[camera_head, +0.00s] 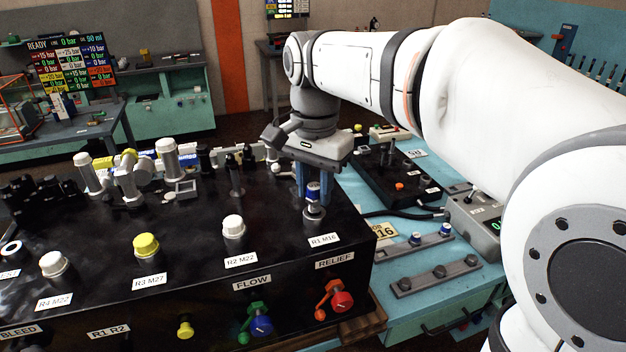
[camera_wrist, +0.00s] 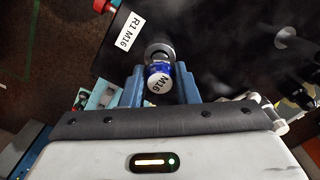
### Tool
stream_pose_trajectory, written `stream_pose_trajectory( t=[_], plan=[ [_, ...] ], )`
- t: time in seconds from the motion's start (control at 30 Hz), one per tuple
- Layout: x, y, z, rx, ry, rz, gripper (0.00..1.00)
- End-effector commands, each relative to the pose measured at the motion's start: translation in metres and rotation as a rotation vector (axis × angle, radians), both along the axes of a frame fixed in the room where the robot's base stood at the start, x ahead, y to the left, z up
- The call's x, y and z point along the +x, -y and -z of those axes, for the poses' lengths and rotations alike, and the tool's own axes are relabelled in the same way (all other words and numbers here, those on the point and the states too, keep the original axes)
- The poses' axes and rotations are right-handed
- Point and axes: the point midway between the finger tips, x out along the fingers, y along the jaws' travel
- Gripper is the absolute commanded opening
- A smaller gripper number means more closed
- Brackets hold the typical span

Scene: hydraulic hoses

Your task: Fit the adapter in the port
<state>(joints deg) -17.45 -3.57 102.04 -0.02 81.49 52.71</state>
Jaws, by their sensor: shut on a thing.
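My gripper (camera_head: 313,186) is shut on the adapter (camera_head: 313,193), a small piece with a blue band and a pale end. The port (camera_head: 314,214) labelled R1 M16 is a metal collar on the top of the black block, directly beneath the adapter. In the wrist view the collar (camera_wrist: 158,48) shows just beyond the adapter. The two look very close or touching; I cannot tell whether the adapter is inside the port.
The black block (camera_head: 200,262) carries ports with white and yellow caps, labelled R2 M22, R3 M27 and R4 M22. Red, green and blue knobs (camera_head: 342,300) stand out from its front. At right, grey racks (camera_head: 436,274) lie on the teal bench, one holding a blue-banded piece.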

Motion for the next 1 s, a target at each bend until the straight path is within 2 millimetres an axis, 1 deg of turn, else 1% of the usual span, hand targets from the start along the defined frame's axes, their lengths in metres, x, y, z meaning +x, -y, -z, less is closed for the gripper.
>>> stream_pose_trajectory(
  t=[0.7, 0.73, 1.0],
  plan=[
    [0.0, 0.0, 0.019, 0.001, 0.001, 0.001, 0.03],
    [0.0, 0.001, 0.019, 0.001, 0.001, 0.001, 0.28],
    [0.0, 0.001, 0.018, 0.0, 0.0, 0.001, 0.51]
  ],
)
